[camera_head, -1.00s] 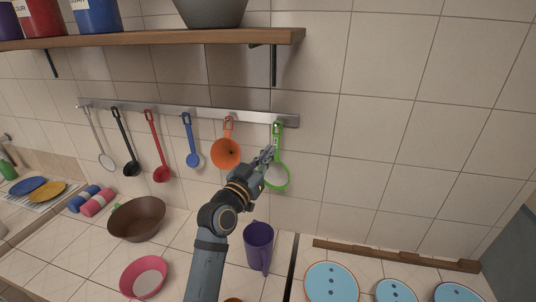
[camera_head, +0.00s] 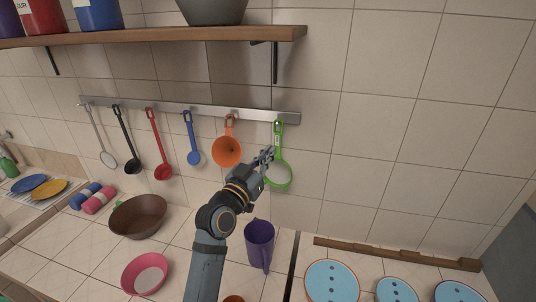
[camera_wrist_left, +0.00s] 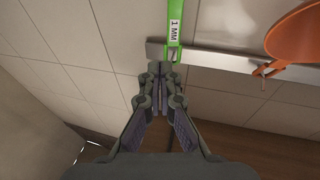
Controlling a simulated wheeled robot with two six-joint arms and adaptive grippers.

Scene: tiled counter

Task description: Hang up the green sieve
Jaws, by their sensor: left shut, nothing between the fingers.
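The green sieve (camera_head: 279,174) hangs upright at the right end of the metal rail (camera_head: 180,109), its handle top at the rail. Its handle, with a "1 MM" label, also shows in the left wrist view (camera_wrist_left: 175,28), meeting the rail. My left gripper (camera_head: 266,156) is beside the sieve's handle, just left of it in the head view. In the left wrist view the fingers (camera_wrist_left: 160,78) are together with nothing between them, apart from the handle. The arm's wrist hides a little of the sieve's left side. My right gripper is not in view.
An orange funnel (camera_head: 226,151) hangs left of the sieve, close to my gripper. Several ladles and spoons hang farther left. A wooden shelf (camera_head: 150,38) is above. A purple mug (camera_head: 259,243) stands below on the counter. The wall to the right is bare.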

